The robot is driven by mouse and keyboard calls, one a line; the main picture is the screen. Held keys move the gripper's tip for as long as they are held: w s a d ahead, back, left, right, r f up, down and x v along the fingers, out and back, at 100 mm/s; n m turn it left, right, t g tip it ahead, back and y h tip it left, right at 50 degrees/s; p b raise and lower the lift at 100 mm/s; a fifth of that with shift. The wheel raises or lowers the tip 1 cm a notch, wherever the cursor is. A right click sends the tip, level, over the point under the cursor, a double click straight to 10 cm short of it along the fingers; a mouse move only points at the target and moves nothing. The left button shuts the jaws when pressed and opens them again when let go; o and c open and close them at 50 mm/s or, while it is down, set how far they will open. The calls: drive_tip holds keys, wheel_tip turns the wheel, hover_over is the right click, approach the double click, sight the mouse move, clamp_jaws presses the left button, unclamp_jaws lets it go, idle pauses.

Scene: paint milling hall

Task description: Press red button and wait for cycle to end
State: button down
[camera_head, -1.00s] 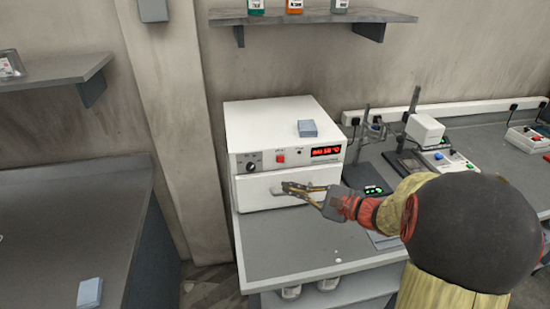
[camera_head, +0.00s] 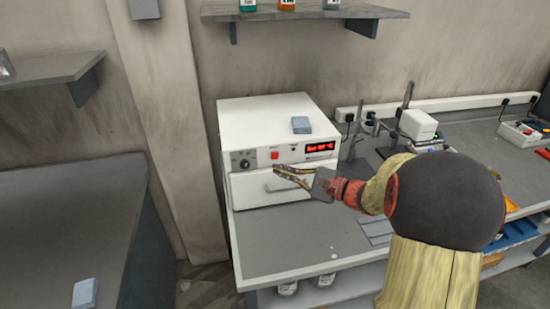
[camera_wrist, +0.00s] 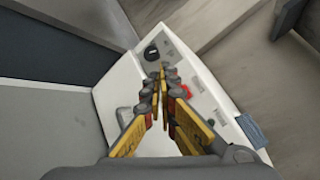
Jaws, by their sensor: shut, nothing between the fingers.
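A white oven-like box (camera_head: 262,122) stands on the grey bench. Its front panel carries a red button (camera_head: 275,155), a black knob (camera_head: 244,164) and a lit red display (camera_head: 321,147) too small to read. A door with a handle is below the panel and looks shut. My gripper (camera_head: 276,170) is shut and empty, just in front of the panel and a little below the red button, with no clear contact. In the wrist view my fingertips (camera_wrist: 162,66) point at the panel, between the knob (camera_wrist: 151,53) and the partly hidden red button (camera_wrist: 186,91).
A blue-grey block (camera_head: 301,125) lies on top of the box. A shelf with bottles (camera_head: 305,13) hangs above. Lab stands and a white device (camera_head: 417,124) are on the bench at right. The bench top (camera_head: 290,240) in front of the box is mostly clear.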

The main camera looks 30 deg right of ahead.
sight(262, 155)
drive_tip(key=shift+w+d, duration=0.25)
drive_tip(key=shift+w, duration=0.7)
drive_tip(key=shift+w+d, duration=0.25)
drive_tip(key=shift+w, duration=0.65)
drive_tip(key=shift+w+d+b, duration=0.1)
drive_tip(key=shift+w+b, duration=0.25)
drive_tip(key=shift+w, duration=0.05)
drive_tip(key=shift+w+d, duration=0.15)
drive_tip(key=shift+w, duration=0.25)
idle(0.8)
drive_tip(key=shift+s+a, duration=0.25)
drive_tip(key=shift+s, duration=0.55)
drive_tip(key=s, duration=0.2)
drive_tip(key=s+a, duration=0.1)
drive_tip(key=s, duration=0.2)
drive_tip(key=shift+a, duration=0.2)
